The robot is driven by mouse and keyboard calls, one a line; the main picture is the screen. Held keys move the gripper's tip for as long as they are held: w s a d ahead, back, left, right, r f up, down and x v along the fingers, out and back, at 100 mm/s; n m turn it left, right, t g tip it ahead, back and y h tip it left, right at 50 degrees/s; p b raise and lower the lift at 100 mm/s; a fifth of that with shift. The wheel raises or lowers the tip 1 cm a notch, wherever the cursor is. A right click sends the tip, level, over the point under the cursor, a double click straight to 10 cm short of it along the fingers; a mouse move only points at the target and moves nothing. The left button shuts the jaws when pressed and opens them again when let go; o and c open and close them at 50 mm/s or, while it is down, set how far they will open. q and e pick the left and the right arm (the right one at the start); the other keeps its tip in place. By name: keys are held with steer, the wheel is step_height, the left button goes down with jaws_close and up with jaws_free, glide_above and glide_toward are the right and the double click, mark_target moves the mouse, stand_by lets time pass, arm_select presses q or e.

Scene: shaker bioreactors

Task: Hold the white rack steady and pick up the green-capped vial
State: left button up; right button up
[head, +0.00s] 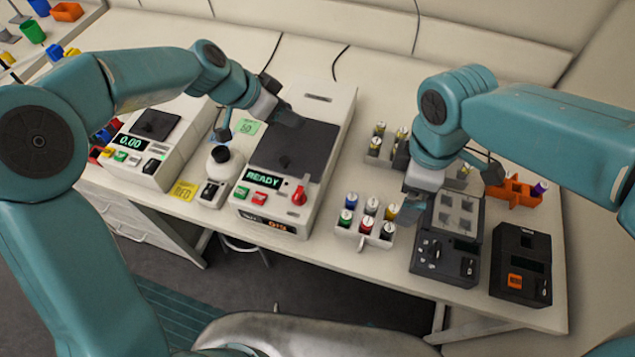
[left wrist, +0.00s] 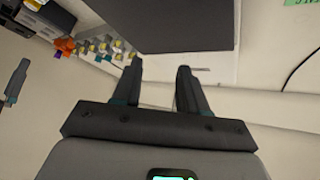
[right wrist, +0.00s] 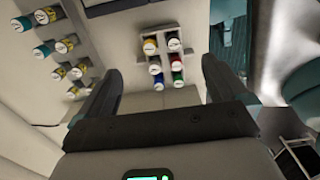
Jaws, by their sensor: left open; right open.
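The white rack (head: 350,237) stands near the table's front edge in the head view, holding several vials with coloured caps. The green-capped vial (head: 345,216) sits in its front row at the left end; a green cap also shows in the right wrist view (right wrist: 178,83). My right gripper (head: 408,208) is open and empty, just right of the rack and above the table; its fingers (right wrist: 161,66) show apart in the right wrist view. My left gripper (head: 287,117) is open and empty above the shaker's dark platform, away from the rack; its fingers (left wrist: 159,66) show apart.
The shaker (head: 318,195) with a READY display stands left of the rack. A grey block device (head: 431,254) and a black device (head: 515,289) stand to the right. More vials stand in a rack (head: 374,157) behind. An orange rack (head: 515,193) is at right.

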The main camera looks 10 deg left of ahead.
arm_select(q)
steer(key=s+d+m+g, duration=0.1)
steer(key=d, duration=0.1)
steer(key=s+d+r+m+g+h, duration=0.1)
steer(key=d, duration=0.2)
steer(key=s+d+m+g, duration=0.1)
steer(key=d, duration=0.2)
steer(key=shift+s+d+r+m+h, duration=0.15)
steer(key=shift+s+d+m+h, duration=0.15)
steer(key=shift+s+m, duration=0.1)
steer(key=s+f+m+g+y, duration=0.2)
steer(key=s+m, duration=0.5)
steer(key=s, duration=0.4)
steer(key=shift+d+f, duration=0.15)
steer(key=shift+f, duration=0.55)
arm_select(e)
step_height(320, 180, down, 16)
steer(key=shift+s+a+f, duration=0.1)
steer(key=shift+f, duration=0.05)
arm_select(q)
steer(key=shift+s, duration=0.1)
arm_select(e)
steer(key=c, duration=0.8)
